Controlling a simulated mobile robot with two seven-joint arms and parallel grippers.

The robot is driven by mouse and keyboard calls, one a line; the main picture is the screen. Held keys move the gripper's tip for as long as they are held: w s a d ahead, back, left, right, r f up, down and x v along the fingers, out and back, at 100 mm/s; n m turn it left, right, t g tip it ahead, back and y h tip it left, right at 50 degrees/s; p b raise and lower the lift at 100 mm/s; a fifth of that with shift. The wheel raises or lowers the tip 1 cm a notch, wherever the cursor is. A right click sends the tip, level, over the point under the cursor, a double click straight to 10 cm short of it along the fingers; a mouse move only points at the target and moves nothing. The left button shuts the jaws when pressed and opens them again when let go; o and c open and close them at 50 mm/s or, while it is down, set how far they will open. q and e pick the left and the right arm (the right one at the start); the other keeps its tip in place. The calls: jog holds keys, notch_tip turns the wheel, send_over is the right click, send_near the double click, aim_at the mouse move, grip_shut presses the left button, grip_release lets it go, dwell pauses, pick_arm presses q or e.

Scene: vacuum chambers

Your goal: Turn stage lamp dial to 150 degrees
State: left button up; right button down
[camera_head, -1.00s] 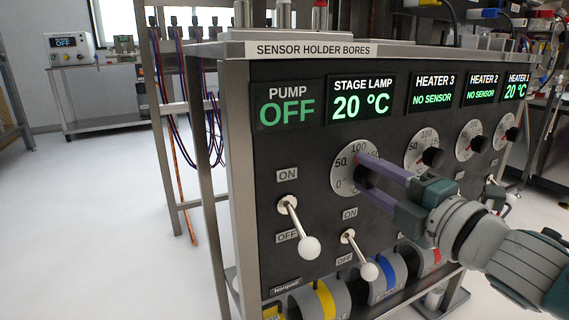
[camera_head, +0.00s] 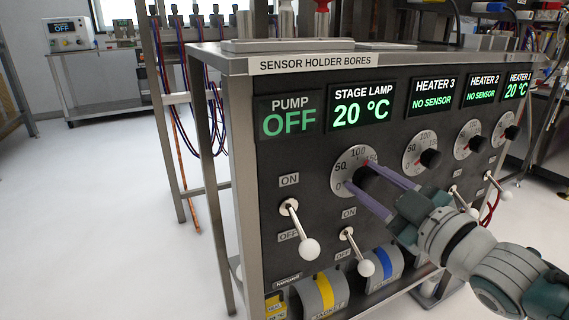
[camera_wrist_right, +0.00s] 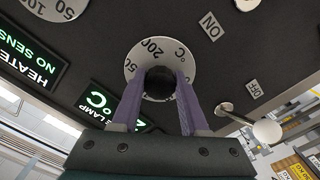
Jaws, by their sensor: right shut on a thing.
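The stage lamp dial (camera_head: 345,165) is a pale round scale with a black knob, below the green STAGE LAMP display (camera_head: 361,107) reading 20 °C. My right gripper (camera_head: 359,175) has its two purple fingers on either side of the knob and is shut on it. A bit of red shows by the upper fingertip, close to the 150 mark; the fingers partly cover it. In the right wrist view the black knob (camera_wrist_right: 159,84) sits between the fingertips, with the 200 mark showing above it. My left gripper is not in view.
Heater dials (camera_head: 413,149) line the panel to the right. The pump display (camera_head: 289,118) reads OFF.

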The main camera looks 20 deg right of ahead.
jog(key=m+p, duration=0.1)
jog(key=m, duration=0.4)
jog(key=shift+m, duration=0.3)
dwell(0.4)
jog(key=shift+c, duration=2.1)
grip_release()
